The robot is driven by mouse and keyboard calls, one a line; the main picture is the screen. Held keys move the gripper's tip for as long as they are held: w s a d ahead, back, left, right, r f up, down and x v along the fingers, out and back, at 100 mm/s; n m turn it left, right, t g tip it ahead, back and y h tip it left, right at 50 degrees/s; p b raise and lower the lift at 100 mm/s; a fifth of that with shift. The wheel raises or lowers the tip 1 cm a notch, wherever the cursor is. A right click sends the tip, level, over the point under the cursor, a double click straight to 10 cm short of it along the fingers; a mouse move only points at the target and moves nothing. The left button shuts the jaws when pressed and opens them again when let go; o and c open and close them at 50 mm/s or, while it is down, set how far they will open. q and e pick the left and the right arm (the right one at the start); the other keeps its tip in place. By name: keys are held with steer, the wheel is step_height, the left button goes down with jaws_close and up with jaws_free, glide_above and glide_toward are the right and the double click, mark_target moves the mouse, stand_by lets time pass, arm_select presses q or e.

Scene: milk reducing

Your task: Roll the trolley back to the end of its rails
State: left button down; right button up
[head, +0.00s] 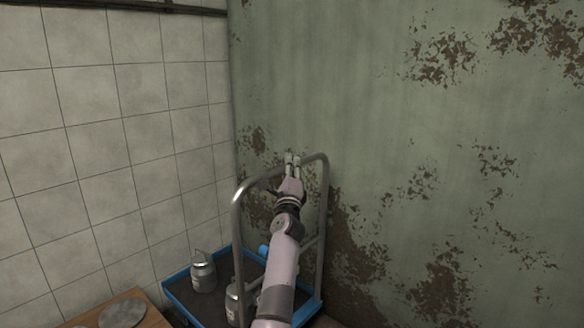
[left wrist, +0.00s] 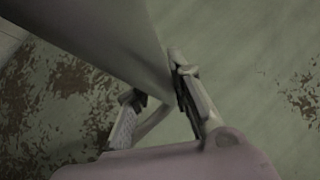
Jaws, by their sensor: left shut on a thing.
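The trolley has a blue-rimmed bed (head: 179,303) with a dark deck and a tall grey tubular handle (head: 238,222). It stands in the corner between the tiled wall and the green wall. My left gripper (head: 292,160) is at the handle's top bar, shut on it. In the left wrist view, the grey handle bar (left wrist: 105,45) runs between the two fingers of my left gripper (left wrist: 158,102). My left arm hides part of the bed and the handle's lower part. The rails do not show. My right gripper is not in view.
Metal milk cans stand on the trolley bed, one at the left (head: 203,275) and one partly behind my arm (head: 232,303). A wooden surface (head: 152,319) with a round grey lid (head: 122,313) is at the lower left. A peeling green wall (head: 400,150) rises close behind the handle.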

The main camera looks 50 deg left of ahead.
arm_select(q)
steer(key=shift+s+a, duration=0.1)
steer(key=shift+a, duration=0.05)
steer(key=c, duration=1.7)
jaws_free()
steer(key=shift+a, duration=0.15)
steer(key=shift+o, duration=1.3)
steer(key=v, duration=1.2)
